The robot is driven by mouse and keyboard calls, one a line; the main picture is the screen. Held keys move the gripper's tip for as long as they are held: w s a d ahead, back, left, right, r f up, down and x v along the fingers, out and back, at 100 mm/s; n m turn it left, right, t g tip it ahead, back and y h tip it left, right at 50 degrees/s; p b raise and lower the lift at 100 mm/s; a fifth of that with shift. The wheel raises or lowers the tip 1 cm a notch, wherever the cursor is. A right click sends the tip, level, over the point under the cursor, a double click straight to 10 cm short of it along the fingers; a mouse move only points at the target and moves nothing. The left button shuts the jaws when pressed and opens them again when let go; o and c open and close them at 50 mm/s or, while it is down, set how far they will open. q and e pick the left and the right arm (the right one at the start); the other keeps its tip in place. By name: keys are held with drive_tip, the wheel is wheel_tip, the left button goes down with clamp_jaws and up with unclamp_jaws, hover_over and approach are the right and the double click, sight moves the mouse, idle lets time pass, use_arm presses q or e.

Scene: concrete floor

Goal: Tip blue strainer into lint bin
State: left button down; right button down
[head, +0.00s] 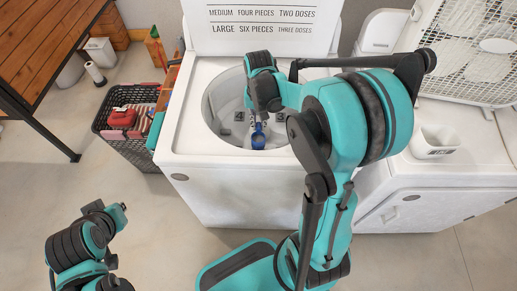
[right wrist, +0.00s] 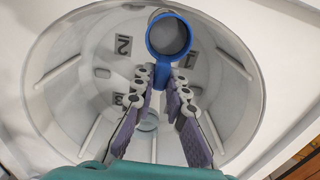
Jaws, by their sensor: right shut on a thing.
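The blue strainer (head: 258,141) is inside the round open tub of the white washer (head: 225,185). In the right wrist view the strainer (right wrist: 160,70) shows a round blue rim with a grey inside and a short handle. My right gripper (head: 259,122) is over the tub, its fingers pointing down into it. In the wrist view its two fingers (right wrist: 162,86) are shut on the strainer's handle. A small white bin (head: 435,142) with a dark label, possibly the lint bin, stands on the white machine to the right.
A dark laundry basket (head: 125,150) with a red item stands left of the washer. A wooden table (head: 40,40) is at upper left. Number labels (right wrist: 123,45) mark the tub wall.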

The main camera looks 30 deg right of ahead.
wheel_tip(320, 180, up, 8)
drive_tip(key=p, duration=0.5)
drive_tip(key=shift+f+p, duration=0.2)
drive_tip(key=shift+p, duration=0.2)
drive_tip(key=shift+f, duration=0.1)
